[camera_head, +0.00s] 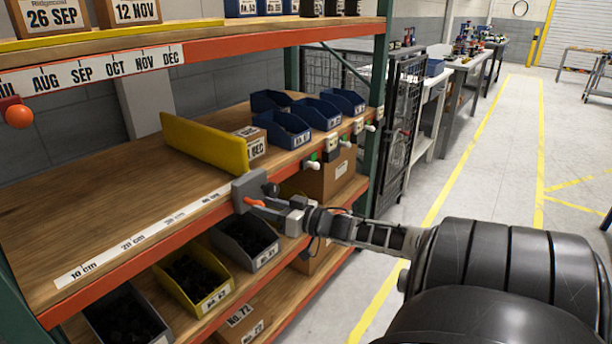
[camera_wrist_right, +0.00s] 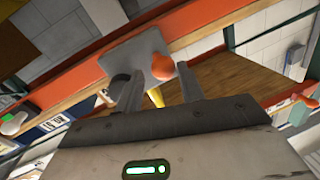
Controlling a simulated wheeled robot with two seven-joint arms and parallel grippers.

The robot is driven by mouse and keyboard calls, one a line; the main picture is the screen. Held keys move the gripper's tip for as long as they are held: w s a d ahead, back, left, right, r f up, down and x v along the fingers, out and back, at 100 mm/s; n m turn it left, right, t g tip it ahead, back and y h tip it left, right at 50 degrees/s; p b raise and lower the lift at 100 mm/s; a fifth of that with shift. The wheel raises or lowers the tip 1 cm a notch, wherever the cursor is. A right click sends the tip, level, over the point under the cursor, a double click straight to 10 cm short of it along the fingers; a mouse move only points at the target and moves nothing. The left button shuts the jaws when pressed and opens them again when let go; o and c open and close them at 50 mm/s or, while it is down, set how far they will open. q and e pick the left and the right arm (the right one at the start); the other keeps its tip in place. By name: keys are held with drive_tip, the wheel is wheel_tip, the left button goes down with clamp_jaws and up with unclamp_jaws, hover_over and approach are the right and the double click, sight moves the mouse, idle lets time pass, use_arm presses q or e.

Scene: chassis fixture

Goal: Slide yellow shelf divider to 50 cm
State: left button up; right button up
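The yellow shelf divider (camera_head: 205,142) stands upright on the wooden middle shelf. Its grey plate (camera_head: 248,188) sits at the front rail, right of the readable part of the white centimetre scale (camera_head: 130,243). The scale shows 10 cm and 20 cm clearly; further marks are too small to read. My right gripper (camera_head: 262,201) is at the plate. In the right wrist view, its two fingers (camera_wrist_right: 156,88) are apart, on either side of an orange knob (camera_wrist_right: 163,67) in front of the grey plate, with gaps visible. My left gripper is not in view.
Blue bins (camera_head: 283,129) and a cardboard box (camera_head: 250,142) stand right of the divider. The shelf left of it is bare. Bins (camera_head: 195,283) stand below. An upper rail carries month labels and an orange knob (camera_head: 18,116). A green post (camera_head: 377,120) bounds the shelf's right end.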

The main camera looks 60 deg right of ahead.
drive_tip(key=s+d+p, duration=0.1)
drive_tip(key=s+p, duration=0.1)
drive_tip(key=s, duration=1.1)
drive_tip(key=shift+d, duration=0.25)
drive_tip(key=shift+a+f, duration=0.1)
drive_tip(key=s+a+f+g+h, duration=0.1)
drive_tip(key=a+f+g, duration=0.4)
drive_tip(key=a, duration=0.4)
drive_tip(key=s+a+f+g+h, duration=0.1)
drive_tip(key=a+f+g+h, duration=0.1)
drive_tip(key=a+f, duration=0.6)
drive_tip(key=s+a+r+n+g, duration=0.1)
drive_tip(key=s+a+r+g, duration=0.15)
drive_tip(key=a, duration=0.35)
drive_tip(key=s+a+r+n+g+y, duration=0.1)
drive_tip(key=s+a+r+g, duration=0.15)
drive_tip(key=a, duration=0.25)
drive_tip(key=s+a+r+n+g, duration=0.1)
drive_tip(key=s+a+r+g, duration=0.1)
drive_tip(key=s+a, duration=0.3)
drive_tip(key=w+a+f+t+y, duration=0.3)
drive_tip(key=w+a+f+t, duration=0.2)
drive_tip(key=w+a+t, duration=0.1)
drive_tip(key=shift+w+a+f+t, duration=0.15)
drive_tip(key=shift+w+f+t, duration=0.2)
drive_tip(key=shift+w, duration=0.25)
